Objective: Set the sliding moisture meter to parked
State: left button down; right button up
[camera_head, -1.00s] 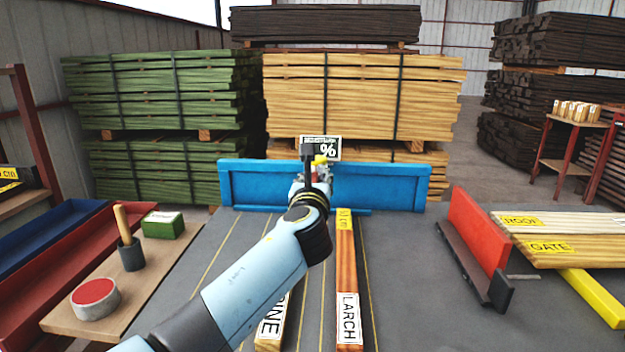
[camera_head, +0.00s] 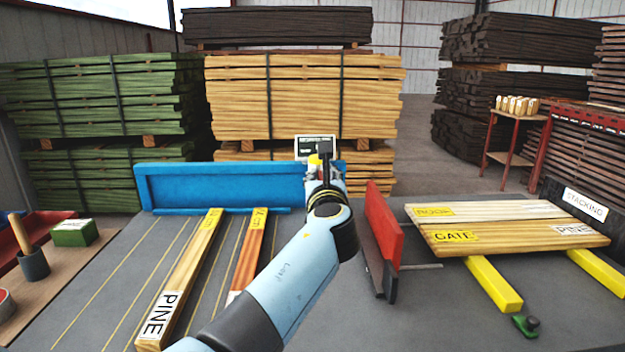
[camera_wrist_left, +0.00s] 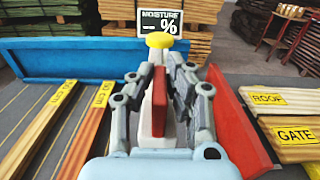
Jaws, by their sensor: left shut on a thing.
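The moisture meter shows as a black display (camera_head: 316,147) above the right end of the blue fence (camera_head: 225,186). In the left wrist view its display (camera_wrist_left: 160,22) reads "MOISTURE --%", with a yellow knob (camera_wrist_left: 159,40) just below it. My left gripper (camera_head: 323,172) reaches up to the meter and hides its lower part in the head view. In the left wrist view my left gripper (camera_wrist_left: 162,88) is shut around a red and white upright handle (camera_wrist_left: 159,100) below the yellow knob. My right gripper is not in view.
A PINE board (camera_head: 182,280) and an orange board (camera_head: 248,252) lie on the grey table left of my arm. A red upright stop (camera_head: 384,225) stands close to the right. Labelled boards (camera_head: 500,232) rest on yellow bars (camera_head: 494,284) further right.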

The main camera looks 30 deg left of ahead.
pick_arm(q)
jog(key=shift+d, duration=0.15)
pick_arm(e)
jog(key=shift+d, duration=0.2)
pick_arm(q)
jog(key=c, duration=1.7)
grip_release()
jog(key=shift+c, duration=0.2)
jog(key=o, duration=0.4)
jog(key=shift+w+d, duration=0.2)
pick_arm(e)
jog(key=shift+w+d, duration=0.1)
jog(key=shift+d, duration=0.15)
pick_arm(q)
jog(key=shift+a+r, duration=0.1)
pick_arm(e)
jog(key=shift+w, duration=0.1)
pick_arm(q)
jog(key=shift+r, duration=0.25)
notch_tip(320, 180, up, 9)
jog(key=shift+r, duration=0.2)
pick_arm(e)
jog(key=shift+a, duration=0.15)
